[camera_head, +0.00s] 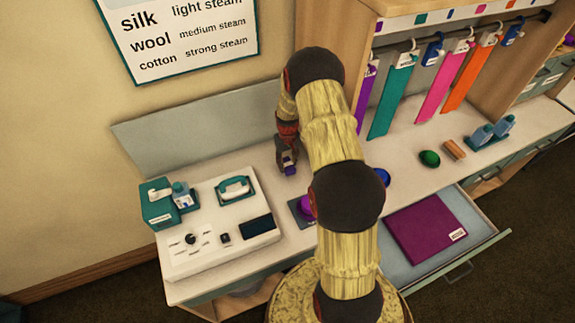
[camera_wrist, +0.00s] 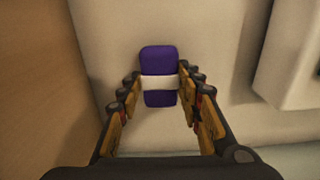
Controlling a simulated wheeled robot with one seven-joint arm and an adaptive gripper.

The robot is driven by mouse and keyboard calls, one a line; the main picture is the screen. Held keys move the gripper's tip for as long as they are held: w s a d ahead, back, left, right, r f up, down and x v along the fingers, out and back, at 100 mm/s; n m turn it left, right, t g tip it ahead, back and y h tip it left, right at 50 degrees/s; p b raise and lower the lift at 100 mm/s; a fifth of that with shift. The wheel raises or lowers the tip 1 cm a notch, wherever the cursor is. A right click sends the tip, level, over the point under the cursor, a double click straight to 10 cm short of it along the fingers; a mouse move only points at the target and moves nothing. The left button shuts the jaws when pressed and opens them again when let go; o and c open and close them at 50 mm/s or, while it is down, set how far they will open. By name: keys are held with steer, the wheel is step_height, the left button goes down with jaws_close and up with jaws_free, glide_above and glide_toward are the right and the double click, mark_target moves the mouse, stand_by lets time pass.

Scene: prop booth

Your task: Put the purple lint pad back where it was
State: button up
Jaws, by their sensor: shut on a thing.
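The purple lint pad (camera_wrist: 159,62) has a white band across its middle. In the wrist view it sits between the fingertips of my gripper (camera_wrist: 160,84), which is shut on it. In the head view the pad (camera_head: 290,170) shows as a small purple piece under my gripper (camera_head: 288,161), over the back part of the pale counter, right of the ironing station. I cannot tell whether the pad touches the counter.
A white station (camera_head: 215,228) with a teal iron (camera_head: 235,188) stands left. A purple round thing (camera_head: 306,205) on a dark mat is partly behind my arm. A green oval (camera_head: 429,158) and wooden block (camera_head: 454,149) lie right. An open drawer (camera_head: 478,238) juts out front.

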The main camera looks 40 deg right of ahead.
steer(key=shift+f, duration=0.65)
steer(key=shift+f, duration=0.15)
steer(key=o, duration=1.1)
